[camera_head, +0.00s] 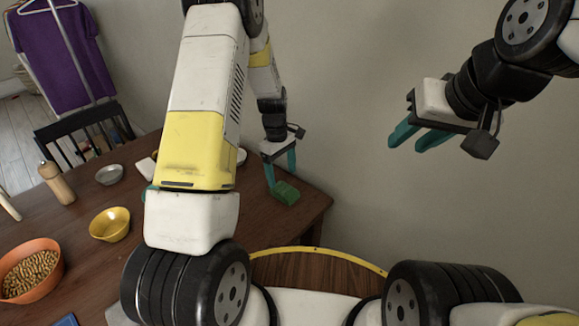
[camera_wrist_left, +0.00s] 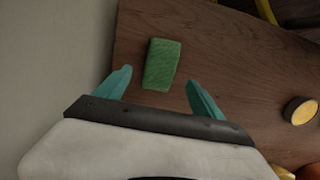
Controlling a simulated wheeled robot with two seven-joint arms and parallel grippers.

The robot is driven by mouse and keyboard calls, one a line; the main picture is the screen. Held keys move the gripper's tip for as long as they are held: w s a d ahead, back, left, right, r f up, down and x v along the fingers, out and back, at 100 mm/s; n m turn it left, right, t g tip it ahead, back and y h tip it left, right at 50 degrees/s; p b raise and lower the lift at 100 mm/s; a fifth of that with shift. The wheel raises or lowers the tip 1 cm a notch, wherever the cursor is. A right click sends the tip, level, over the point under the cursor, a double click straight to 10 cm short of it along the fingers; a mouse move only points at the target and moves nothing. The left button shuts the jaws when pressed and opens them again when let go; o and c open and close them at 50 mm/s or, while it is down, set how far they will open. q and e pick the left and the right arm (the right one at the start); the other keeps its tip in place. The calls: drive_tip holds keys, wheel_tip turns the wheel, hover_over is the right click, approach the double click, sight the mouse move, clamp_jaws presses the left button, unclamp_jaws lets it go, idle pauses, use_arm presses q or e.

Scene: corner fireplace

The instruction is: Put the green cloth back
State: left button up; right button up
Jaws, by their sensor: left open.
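The green cloth (camera_head: 286,193) is a small folded block on the dark wooden table (camera_head: 306,208), close to its right corner. In the left wrist view the cloth (camera_wrist_left: 161,64) lies beyond the gap between the fingertips, nearer the left finger. My left gripper (camera_head: 281,178) is open and above the cloth, its teal fingers apart with nothing between them. The left wrist view shows the same gripper (camera_wrist_left: 162,85). I cannot tell the exact height over the cloth. My right gripper (camera_head: 406,144) is open and empty, raised in front of the wall, away from the table.
On the table's left are an orange bowl of nuts (camera_head: 31,270), a yellow bowl (camera_head: 110,224), a grey bowl (camera_head: 109,175) and a wooden bottle (camera_head: 57,184). A dark chair (camera_head: 85,135) stands behind. The wall (camera_head: 350,110) is close to the table's right end.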

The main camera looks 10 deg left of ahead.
use_arm(q)
wheel_tip(320, 180, up, 6)
wheel_tip(320, 180, up, 9)
drive_tip(key=m+t, duration=0.1)
drive_tip(key=m, duration=0.1)
hover_over(280, 185)
drive_tip(key=s, duration=0.3)
drive_tip(key=s+r+m+t+h, duration=0.1)
drive_tip(key=s+r+m+t, duration=0.15)
drive_tip(key=s+r, duration=0.6)
drive_tip(key=s+r+m+t, duration=0.3)
drive_tip(key=s+r+m, duration=0.4)
drive_tip(key=s, duration=0.7)
drive_tip(key=shift+s+a+r, duration=0.25)
drive_tip(key=shift+a+r, duration=0.2)
drive_tip(key=shift+r, duration=0.35)
drive_tip(key=shift+t, duration=0.25)
